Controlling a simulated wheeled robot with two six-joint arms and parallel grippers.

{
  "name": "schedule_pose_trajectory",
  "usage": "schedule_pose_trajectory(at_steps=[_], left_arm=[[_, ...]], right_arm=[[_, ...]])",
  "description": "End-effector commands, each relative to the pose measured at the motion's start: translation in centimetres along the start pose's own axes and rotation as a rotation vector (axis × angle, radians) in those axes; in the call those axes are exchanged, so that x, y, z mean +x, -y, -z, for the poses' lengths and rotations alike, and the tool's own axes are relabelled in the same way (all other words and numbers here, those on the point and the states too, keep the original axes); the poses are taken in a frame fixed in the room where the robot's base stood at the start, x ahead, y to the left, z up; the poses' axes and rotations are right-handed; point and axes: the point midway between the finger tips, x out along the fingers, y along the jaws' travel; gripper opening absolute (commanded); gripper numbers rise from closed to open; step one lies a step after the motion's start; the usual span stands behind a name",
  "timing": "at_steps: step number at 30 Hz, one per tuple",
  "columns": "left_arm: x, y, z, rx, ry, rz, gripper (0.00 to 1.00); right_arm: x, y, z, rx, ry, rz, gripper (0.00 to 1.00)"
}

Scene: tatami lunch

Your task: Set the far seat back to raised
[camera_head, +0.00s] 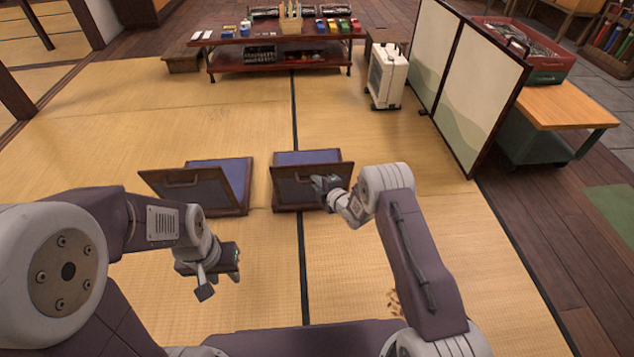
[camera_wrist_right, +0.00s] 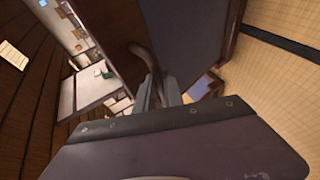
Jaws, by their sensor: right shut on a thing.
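Two low floor seats with dark backs and blue cushions sit on the tatami. The right seat (camera_head: 308,157) has its dark back (camera_head: 290,189) standing at a tilt, with the cushion showing behind it. The left seat (camera_head: 234,172) has its back (camera_head: 190,193) tilted too, with a handle along its upper edge. My right gripper (camera_head: 322,184) is at the right seat's back. In the right wrist view its fingers (camera_wrist_right: 158,92) are shut on that back's curved handle (camera_wrist_right: 148,60). My left gripper (camera_head: 217,281) hangs over the mat in front of the left seat, empty; its jaw gap is unclear.
A low red-framed table (camera_head: 280,38) with small items stands at the back. A white heater (camera_head: 387,76) and a folding screen (camera_head: 468,75) stand at the right. Small brown bits (camera_head: 394,302) lie near my right arm. The mat left of the seats is clear.

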Motion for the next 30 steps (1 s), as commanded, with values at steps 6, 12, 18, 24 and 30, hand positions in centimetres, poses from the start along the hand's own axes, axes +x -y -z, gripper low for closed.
schedule_pose_trajectory(at_steps=[6,12,18,24,30], left_arm=[[0.1,0.0,0.0,0.000,0.000,0.000,0.34],[0.1,0.0,0.0,0.000,0.000,0.000,0.34],[0.1,0.0,0.0,0.000,0.000,0.000,0.34],[1.8,0.0,-0.2,0.000,0.000,0.000,0.34],[5.1,0.1,-0.5,0.000,0.000,0.000,0.34]], right_arm=[[-0.1,1.4,0.1,0.001,-0.002,0.031,0.34],[-0.1,1.2,0.1,0.001,-0.002,0.028,0.34],[-0.1,1.1,0.1,0.002,-0.001,0.026,0.34],[-0.7,1.5,-0.1,0.002,0.001,0.025,0.34],[-2.6,1.6,-0.2,0.001,0.002,0.020,0.34]])
